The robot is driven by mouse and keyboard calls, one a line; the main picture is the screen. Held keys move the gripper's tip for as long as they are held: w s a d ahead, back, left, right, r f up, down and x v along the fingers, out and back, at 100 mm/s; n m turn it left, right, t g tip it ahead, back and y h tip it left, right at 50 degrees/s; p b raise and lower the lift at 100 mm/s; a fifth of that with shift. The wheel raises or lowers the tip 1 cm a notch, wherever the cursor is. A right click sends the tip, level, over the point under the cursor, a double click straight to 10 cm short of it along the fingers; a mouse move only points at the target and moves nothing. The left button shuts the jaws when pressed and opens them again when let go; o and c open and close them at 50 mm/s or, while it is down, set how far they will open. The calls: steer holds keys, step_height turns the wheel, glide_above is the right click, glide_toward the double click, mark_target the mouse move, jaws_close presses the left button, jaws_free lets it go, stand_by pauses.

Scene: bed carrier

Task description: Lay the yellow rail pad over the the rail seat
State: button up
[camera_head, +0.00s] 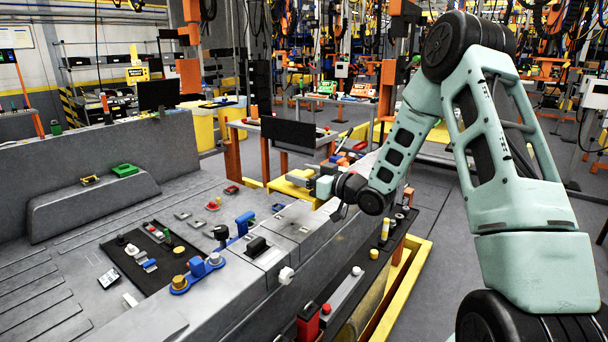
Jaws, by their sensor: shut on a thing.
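My gripper (297,181) reaches in from the right, low over the far end of the grey bed (200,205). It is shut on a flat yellow piece, which I take for the yellow rail pad (287,190). The fingers and wrist hide part of it, and its exact outline against the background is hard to tell. The rail seat cannot be picked out for certain. Pale grey plates (297,227) lie on the bed's near right ledge, below and left of my gripper.
A black mat (150,250) with small tools lies on the bed. A blue fixture with a yellow knob (197,270) and an upright blue piece (243,222) stand near the ledge. A green case (125,170) sits on a raised grey block. A yellow-edged side shelf (412,275) runs along the right.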

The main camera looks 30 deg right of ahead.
steer(key=shift+f+b, duration=0.1)
steer(key=shift+b, duration=0.2)
steer(key=b, duration=0.5)
glide_above(304, 215)
steer(key=shift+f, duration=2.8)
steer(key=shift+f+b, duration=1.55)
steer(key=shift+f, duration=0.1)
steer(key=o, duration=1.1)
steer(key=shift+s, duration=0.1)
steer(key=b+v, duration=0.3)
steer(key=v, duration=1.4)
steer(key=shift+s, duration=0.15)
steer(key=shift+r, duration=0.1)
